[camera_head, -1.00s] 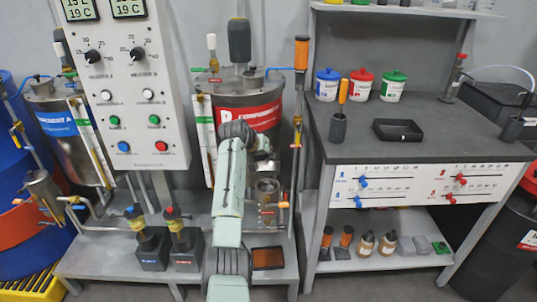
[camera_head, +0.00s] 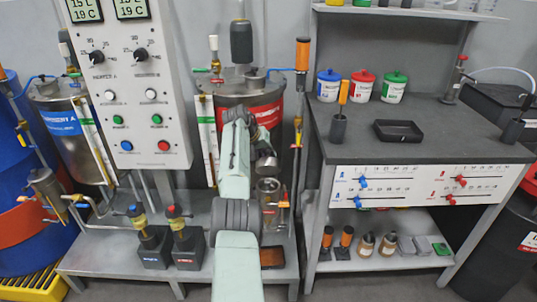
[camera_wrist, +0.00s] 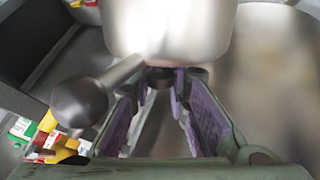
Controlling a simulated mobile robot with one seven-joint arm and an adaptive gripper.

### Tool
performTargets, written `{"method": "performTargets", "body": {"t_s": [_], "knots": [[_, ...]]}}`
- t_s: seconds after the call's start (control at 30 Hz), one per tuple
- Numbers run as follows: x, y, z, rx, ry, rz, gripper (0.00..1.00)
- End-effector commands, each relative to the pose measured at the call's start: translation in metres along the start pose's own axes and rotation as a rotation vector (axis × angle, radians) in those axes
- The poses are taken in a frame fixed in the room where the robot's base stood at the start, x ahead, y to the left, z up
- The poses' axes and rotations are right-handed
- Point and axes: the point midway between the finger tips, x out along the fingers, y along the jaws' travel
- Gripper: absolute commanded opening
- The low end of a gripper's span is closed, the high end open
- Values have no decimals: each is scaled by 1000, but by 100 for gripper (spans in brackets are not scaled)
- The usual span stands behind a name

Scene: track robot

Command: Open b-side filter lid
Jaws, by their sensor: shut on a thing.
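The red-labelled B tank (camera_head: 265,117) stands behind my arm in the head view. Below it is the B-side filter cup (camera_head: 268,190), grey metal, with its top showing. A metal piece that looks like the filter lid (camera_head: 265,160) is at the end of my arm, tilted, above the cup. In the wrist view, a bright metal cylinder (camera_wrist: 170,30) fills the top, with a rod ending in a dark ball knob (camera_wrist: 80,102) at left. My gripper (camera_wrist: 167,80) has purple pads closed around a small dark part below the cylinder. The exact contact is blurred.
An upright pipe with an orange handle (camera_head: 302,60) stands close right of the filter. The white control panel (camera_head: 135,90) is at left. The grey workbench (camera_head: 420,125) stands at right. Two valve blocks (camera_head: 187,245) and an orange-brown tray (camera_head: 272,257) are on the low shelf.

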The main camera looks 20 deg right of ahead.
Motion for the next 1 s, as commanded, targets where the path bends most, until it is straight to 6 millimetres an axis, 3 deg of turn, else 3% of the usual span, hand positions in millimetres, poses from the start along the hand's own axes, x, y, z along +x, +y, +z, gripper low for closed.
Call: {"method": "performTargets", "body": {"t_s": [0.47, 0.5, 0.8, 1.0], "knots": [[0, -1, -2, -2, 3, -2, 0], [0, -1, -2, -2, 3, -2, 19], [0, 0, -1, -2, 0, -1, 38], [0, -1, -1, -2, -1, -1, 38]]}}
